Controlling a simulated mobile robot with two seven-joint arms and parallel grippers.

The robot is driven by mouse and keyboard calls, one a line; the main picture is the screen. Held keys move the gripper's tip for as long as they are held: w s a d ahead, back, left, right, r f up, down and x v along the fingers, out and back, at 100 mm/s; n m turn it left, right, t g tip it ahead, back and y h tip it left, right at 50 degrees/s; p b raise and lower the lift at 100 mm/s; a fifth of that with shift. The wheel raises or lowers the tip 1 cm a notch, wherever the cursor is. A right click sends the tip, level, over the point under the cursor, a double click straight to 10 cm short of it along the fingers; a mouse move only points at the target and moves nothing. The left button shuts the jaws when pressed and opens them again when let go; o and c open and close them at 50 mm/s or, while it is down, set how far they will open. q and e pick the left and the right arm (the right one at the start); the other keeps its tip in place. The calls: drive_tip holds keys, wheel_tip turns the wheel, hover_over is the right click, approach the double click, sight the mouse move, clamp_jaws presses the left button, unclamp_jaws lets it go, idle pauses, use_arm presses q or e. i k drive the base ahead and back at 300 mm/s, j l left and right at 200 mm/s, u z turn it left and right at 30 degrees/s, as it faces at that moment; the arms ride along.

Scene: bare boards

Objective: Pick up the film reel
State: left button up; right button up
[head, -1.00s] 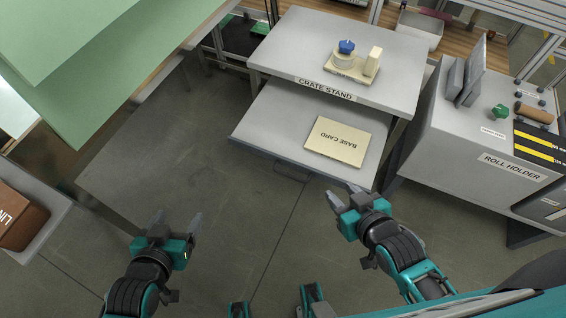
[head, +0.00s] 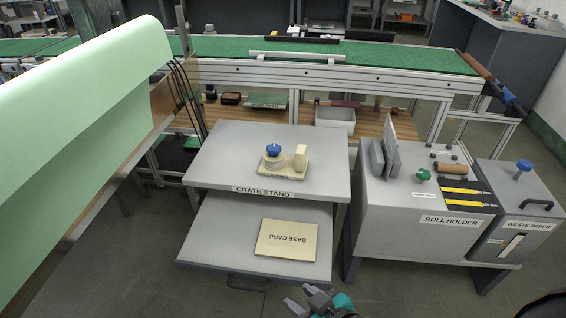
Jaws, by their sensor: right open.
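No thing in view is labelled as a film reel. A round cream piece with a blue knob (head: 273,157) stands on a cream base plate (head: 286,171) on top of the crate stand (head: 225,160); I cannot tell if it is the reel. A cream upright block (head: 300,157) stands beside it on the same plate. My right gripper (head: 299,298) is at the bottom edge, open and empty, in front of the stand's lower shelf and well apart from the plate. My left gripper is out of view.
A base card (head: 286,240) lies on the lower shelf (head: 215,235). The roll holder (head: 395,215), with a brown roll (head: 450,169) and a green knob (head: 424,175) on top, stands right. A waste paper box (head: 510,200) is beyond it. Green sheeting (head: 80,150) hangs left.

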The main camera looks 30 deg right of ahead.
sight(282, 165)
drive_tip(key=k, duration=0.5)
drive_tip(key=k+u, duration=0.15)
drive_tip(key=u, duration=1)
drive_tip(key=l+u, duration=0.3)
drive_tip(key=k+l+u, duration=0.1)
drive_tip(key=l+u, duration=0.15)
drive_tip(key=k+l, duration=0.1)
drive_tip(key=l, duration=0.4)
drive_tip(key=k+l, duration=0.1)
drive_tip(key=l, duration=0.4)
drive_tip(key=k+l, duration=0.15)
drive_tip(key=l, duration=0.35)
drive_tip(key=k+l, duration=0.1)
drive_tip(key=l, duration=0.4)
drive_tip(key=k+l, duration=0.1)
drive_tip(key=l, duration=0.35)
